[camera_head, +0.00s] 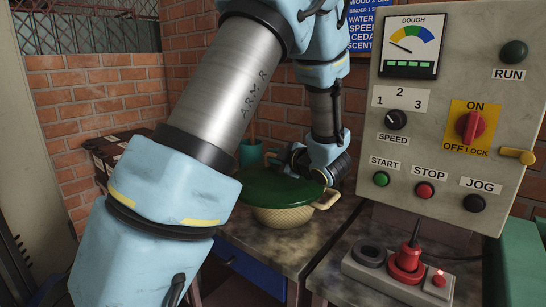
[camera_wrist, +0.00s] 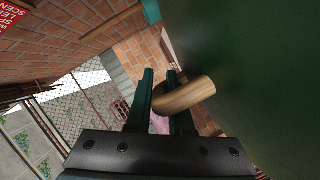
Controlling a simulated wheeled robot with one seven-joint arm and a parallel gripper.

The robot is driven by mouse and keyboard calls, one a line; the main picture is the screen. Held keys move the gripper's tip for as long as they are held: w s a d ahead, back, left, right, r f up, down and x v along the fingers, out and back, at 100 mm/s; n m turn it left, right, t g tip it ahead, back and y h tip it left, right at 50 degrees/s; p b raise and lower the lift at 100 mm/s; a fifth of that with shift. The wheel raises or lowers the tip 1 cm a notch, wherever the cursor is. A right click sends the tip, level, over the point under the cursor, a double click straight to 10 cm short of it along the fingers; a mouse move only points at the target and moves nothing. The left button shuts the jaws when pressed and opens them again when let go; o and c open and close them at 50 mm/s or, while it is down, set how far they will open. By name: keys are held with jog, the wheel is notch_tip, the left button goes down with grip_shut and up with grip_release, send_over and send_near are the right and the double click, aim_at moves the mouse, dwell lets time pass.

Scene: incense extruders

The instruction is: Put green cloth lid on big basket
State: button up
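The green lid (camera_head: 282,187) is over the top of the woven, cream-coloured big basket (camera_head: 284,217) on the table. It covers the opening, and I cannot tell whether it rests fully on the rim. The lid's green surface (camera_wrist: 260,70) fills the right side of that view.
A control panel (camera_head: 455,110) with buttons and knobs stands at the right. A red plug and switch block (camera_head: 398,272) sits below it. A teal pot (camera_head: 251,152) is behind the basket. A brick wall (camera_head: 95,100) closes the back. The front of the table is clear.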

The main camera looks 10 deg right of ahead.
jog(key=o, duration=0.4)
jog(key=shift+o, duration=0.2)
jog(key=shift+r, duration=0.25)
jog(key=b+v, duration=0.1)
jog(key=v, duration=1.1)
jog(key=shift+f+b, duration=0.1)
jog(key=shift+b, duration=0.2)
